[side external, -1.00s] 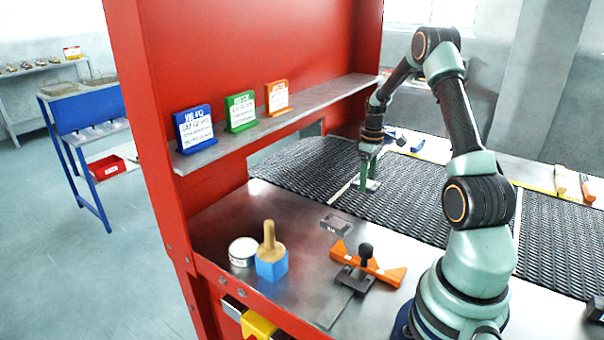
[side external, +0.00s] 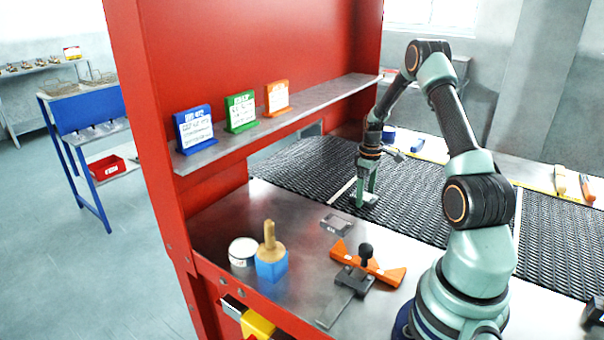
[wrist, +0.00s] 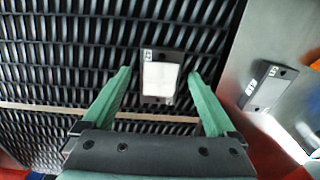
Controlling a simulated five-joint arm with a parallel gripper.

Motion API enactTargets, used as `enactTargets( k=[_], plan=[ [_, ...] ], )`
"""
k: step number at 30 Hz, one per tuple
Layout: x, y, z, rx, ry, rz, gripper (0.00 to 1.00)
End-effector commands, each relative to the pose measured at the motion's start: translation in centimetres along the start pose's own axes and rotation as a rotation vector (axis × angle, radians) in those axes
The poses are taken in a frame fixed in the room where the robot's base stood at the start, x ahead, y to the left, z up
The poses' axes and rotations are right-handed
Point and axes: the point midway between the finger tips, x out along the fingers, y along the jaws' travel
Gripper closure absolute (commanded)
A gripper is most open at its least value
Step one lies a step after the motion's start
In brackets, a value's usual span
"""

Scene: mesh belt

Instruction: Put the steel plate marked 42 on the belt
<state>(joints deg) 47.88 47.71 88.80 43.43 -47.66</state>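A small steel plate (side external: 369,200) with a bright face lies on the black mesh belt (side external: 310,178), near its edge by the steel bench. The wrist view shows it flat on the mesh, its small mark (wrist: 147,55) too blurred to read. My gripper (side external: 367,193) is low over this plate, its two green fingers apart. In the wrist view one finger stands on each side of the plate, with a gap at both sides. A second, darker plate (side external: 335,225) lies on the bench; it also shows in the wrist view (wrist: 269,88), its mark unreadable.
The bench also holds a white tin (side external: 242,252), a blue block with a wooden-handled tool (side external: 271,262), and an orange piece by a black-knobbed fixture (side external: 367,264). Blue, green and orange sign cards stand on the shelf (side external: 290,119). The belt around the plate is clear.

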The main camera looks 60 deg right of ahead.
Motion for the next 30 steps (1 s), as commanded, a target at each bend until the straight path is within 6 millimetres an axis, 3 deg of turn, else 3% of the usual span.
enactTargets(
  k=[7,11,24,30],
  plan=[
    [-0.1,0.0,0.0,0.0,0.0,0.0,0.08],
    [-1.2,0.0,0.0,0.0,0.001,0.002,0.08],
    [-9.7,0.1,-0.1,0.0,0.003,0.003,0.08],
    [-11.8,0.0,0.0,0.0,0.001,0.001,0.08]
  ],
)
